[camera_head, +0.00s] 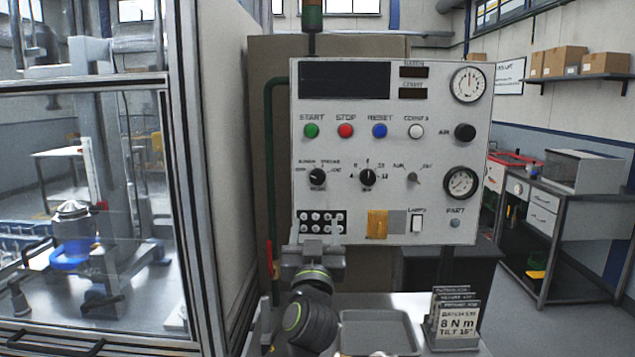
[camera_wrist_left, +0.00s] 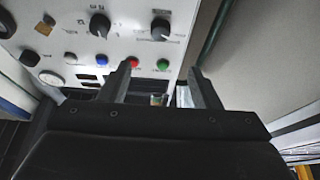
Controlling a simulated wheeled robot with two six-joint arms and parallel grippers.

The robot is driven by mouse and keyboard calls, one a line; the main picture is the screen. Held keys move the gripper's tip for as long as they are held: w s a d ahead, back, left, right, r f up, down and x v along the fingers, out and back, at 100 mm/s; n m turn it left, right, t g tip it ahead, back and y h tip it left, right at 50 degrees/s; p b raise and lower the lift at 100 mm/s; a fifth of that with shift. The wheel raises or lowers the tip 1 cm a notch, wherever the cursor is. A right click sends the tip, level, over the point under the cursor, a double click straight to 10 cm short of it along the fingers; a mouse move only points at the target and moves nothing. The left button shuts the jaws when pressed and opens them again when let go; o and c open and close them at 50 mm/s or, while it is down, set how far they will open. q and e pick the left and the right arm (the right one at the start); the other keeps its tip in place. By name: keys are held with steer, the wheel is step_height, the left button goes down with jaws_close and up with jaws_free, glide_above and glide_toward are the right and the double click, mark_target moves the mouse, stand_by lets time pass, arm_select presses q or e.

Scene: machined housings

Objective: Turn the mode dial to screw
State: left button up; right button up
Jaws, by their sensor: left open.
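The mode dial (camera_head: 317,177) is a round black knob at the left of the dial row on the light grey control panel (camera_head: 440,130). Its small position labels are too blurred to read surely, and I cannot tell where its pointer stands. In the left wrist view the panel appears upside down, with the mode dial (camera_wrist_left: 160,29) beyond the fingers. My left gripper (camera_head: 314,252) is below the dial, near the panel's lower edge. In the left wrist view its two fingers (camera_wrist_left: 157,72) are apart with nothing gripped between them. My right gripper is out of view.
A second black dial (camera_head: 368,177) and a smaller knob (camera_head: 413,177) sit right of the mode dial. Start (camera_head: 311,130), stop (camera_head: 346,130) and reset (camera_head: 379,130) buttons are above. A socket block (camera_head: 322,222) is below. A glazed machine enclosure (camera_head: 185,180) stands at left.

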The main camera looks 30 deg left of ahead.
arm_select(q)
steer(key=x, duration=0.4)
steer(key=p, duration=0.3)
glide_toward(317, 181)
steer(key=x, duration=0.7)
steer(key=shift+p, duration=0.35)
steer(key=shift+w+a+r, duration=0.25)
steer(key=shift+w+r, duration=0.05)
steer(key=shift+w, duration=0.15)
steer(key=shift+w+a, duration=0.15)
steer(key=shift+w, duration=0.05)
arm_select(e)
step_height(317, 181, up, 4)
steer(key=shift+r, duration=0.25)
arm_select(q)
steer(key=c, duration=1)
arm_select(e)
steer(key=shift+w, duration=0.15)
